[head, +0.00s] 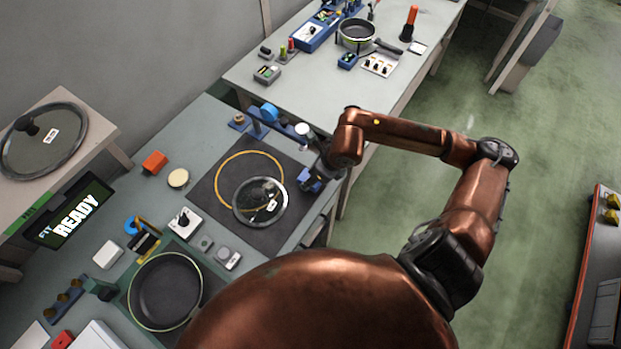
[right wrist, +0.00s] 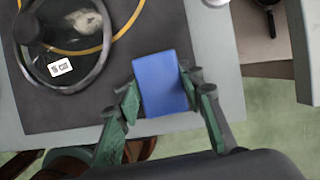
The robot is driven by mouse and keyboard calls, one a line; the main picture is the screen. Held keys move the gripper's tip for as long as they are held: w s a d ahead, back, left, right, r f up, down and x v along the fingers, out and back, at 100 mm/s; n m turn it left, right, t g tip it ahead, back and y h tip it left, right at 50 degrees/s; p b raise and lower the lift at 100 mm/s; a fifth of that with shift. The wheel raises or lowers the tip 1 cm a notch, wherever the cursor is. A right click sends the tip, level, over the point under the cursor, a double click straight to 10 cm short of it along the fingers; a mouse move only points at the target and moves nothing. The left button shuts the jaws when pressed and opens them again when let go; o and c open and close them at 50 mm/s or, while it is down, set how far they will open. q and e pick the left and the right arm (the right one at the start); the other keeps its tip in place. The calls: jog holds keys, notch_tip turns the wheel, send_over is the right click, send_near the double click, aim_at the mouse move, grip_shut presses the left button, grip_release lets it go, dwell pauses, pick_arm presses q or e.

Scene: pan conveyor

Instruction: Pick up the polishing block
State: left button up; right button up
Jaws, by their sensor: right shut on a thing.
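The polishing block appears to be the blue block (right wrist: 163,83) between the green fingers of my right gripper (right wrist: 160,92) in the right wrist view. The fingers are shut on its two sides. In the head view the block (head: 304,175) is a small blue patch beside my right gripper (head: 316,176), at the right edge of the dark mat (head: 215,205). I cannot tell whether the block touches the surface below. My left gripper is not in view.
A glass lid (head: 262,203) lies on the mat left of the block, over part of a yellow ring (head: 237,154). A blue stand (head: 272,118) is behind. An empty pan (head: 165,293) sits nearer, left. A second table (head: 322,75) holds another pan (head: 355,32).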

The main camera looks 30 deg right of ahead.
notch_tip(320, 180, up, 3)
jog(key=shift+f, duration=0.1)
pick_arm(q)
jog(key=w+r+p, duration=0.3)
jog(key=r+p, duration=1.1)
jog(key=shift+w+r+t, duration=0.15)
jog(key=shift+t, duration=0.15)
pick_arm(e)
jog(key=s+a+r, duration=0.1)
jog(key=s+r, duration=0.8)
jog(key=s, duration=0.5)
jog(key=shift+a+r, duration=0.2)
jog(key=o, duration=0.6)
jog(key=shift+w, duration=0.1)
jog(key=c, duration=0.4)
